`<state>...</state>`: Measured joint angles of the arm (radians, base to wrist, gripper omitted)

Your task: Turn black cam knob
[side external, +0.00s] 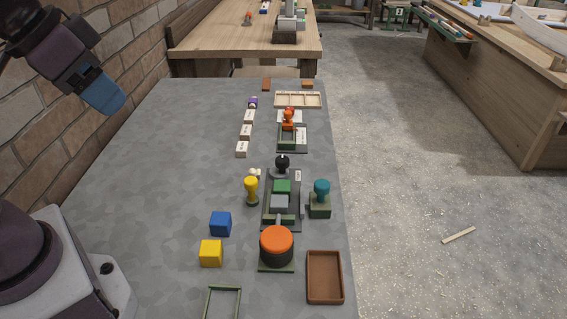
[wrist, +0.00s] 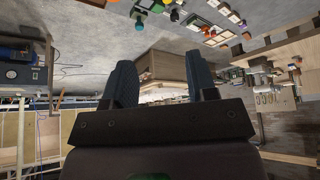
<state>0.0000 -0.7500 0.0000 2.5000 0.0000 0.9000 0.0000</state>
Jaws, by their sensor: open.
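My gripper (side external: 103,93) is high at the upper left in the side view, far from the knob and beside the brick wall. In the wrist view my gripper (wrist: 162,76) shows two dark blue fingers spread apart with nothing between them. The small objects at the top of the wrist view are too small for me to pick out the black knob surely.
Near the knob are a yellow knob (side external: 251,187), a teal knob (side external: 321,190) and an orange-topped round knob (side external: 277,243). Blue (side external: 220,223) and yellow (side external: 211,253) cubes and a brown tray (side external: 325,278) lie nearer. The table's left part (side external: 160,165) is clear.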

